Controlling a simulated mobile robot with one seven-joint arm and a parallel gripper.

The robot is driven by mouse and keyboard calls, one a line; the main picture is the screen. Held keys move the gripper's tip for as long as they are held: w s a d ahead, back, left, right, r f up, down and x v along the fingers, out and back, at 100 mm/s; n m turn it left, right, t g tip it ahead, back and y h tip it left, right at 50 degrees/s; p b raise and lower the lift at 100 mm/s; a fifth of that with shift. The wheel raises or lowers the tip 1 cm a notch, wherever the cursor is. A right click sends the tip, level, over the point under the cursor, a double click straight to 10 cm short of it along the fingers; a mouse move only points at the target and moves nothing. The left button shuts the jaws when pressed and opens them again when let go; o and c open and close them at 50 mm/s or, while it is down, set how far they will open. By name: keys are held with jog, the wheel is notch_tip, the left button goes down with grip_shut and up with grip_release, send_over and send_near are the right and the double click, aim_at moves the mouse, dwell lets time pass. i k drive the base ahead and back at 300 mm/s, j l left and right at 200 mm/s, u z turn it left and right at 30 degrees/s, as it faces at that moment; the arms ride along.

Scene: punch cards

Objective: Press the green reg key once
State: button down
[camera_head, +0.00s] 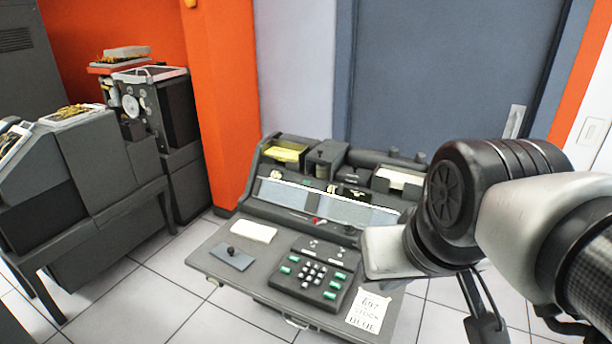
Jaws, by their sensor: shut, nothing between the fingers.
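The green keys sit on a dark keypad (299,287) on the front of a grey desk console (228,284). Several green keys stand along its left and right sides, such as one at the upper right (341,276) and one at the lower right (330,295). Pale keys (313,272) fill the middle. The lettering is too small to read, so I cannot tell which green key is reg. My arm reaches in from the right, and its white and black links stand right of the keypad. I cannot make out my gripper's fingers.
A paper note (368,312) lies right of the keypad. A grey plate with a black knob (232,256) and a pale card stack (254,232) lie to its left. Card trays (284,152) line the console's back. Dark machines (105,165) stand at the left.

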aim_at(333, 284)
jog(key=k+z, duration=0.1)
jog(key=z, duration=1.4)
jog(key=j, duration=1.75)
